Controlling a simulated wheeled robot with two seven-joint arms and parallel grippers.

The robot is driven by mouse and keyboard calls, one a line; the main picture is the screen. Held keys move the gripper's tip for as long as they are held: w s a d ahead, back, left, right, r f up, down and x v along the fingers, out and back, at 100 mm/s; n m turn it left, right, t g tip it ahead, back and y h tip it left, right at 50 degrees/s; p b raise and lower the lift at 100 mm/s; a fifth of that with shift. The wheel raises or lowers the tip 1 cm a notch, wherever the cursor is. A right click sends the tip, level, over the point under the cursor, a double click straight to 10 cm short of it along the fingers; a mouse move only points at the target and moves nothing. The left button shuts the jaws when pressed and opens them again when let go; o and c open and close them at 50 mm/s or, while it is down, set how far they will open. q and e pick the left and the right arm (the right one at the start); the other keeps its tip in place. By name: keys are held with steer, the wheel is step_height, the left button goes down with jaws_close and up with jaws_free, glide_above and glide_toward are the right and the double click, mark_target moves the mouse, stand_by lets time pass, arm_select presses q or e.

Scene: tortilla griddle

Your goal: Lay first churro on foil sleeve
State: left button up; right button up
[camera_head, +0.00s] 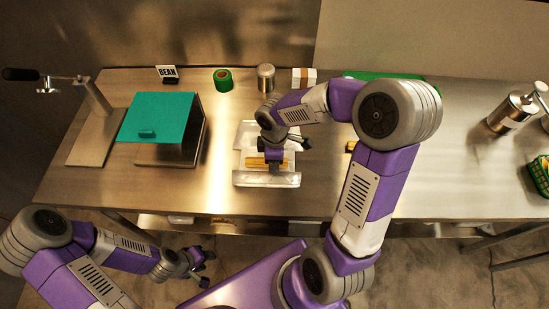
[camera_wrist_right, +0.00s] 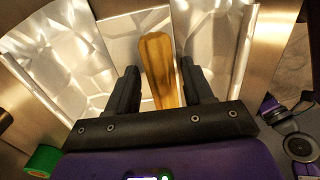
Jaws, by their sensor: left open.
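The foil sleeve (camera_head: 290,180) lies on the steel table, shiny and creased; its panels also fill much of the right wrist view (camera_wrist_right: 65,60). A golden ridged churro (camera_head: 257,162) lies on it, left to right in the head view. In the right wrist view the churro (camera_wrist_right: 160,60) is between the fingers of my right gripper (camera_wrist_right: 161,80). Those fingers are apart, with slim gaps on both sides of the churro. In the head view my right gripper (camera_head: 277,164) partly covers the churro. My left gripper (camera_head: 206,268) is open and empty, off the table's front edge.
A teal-lidded press (camera_head: 160,118) stands at left, with a lever device (camera_head: 90,95) beyond it. A "BEAN" sign (camera_head: 167,72), a green roll (camera_head: 223,80) and a metal canister (camera_head: 265,78) line the back. A small yellow-brown piece (camera_head: 351,147) shows beside my right arm.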

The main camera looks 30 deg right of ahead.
steer(key=shift+r, duration=0.1)
steer(key=shift+r, duration=0.35)
step_height(320, 180, up, 12)
steer(key=p, duration=0.3)
steer(key=shift+f, duration=0.25)
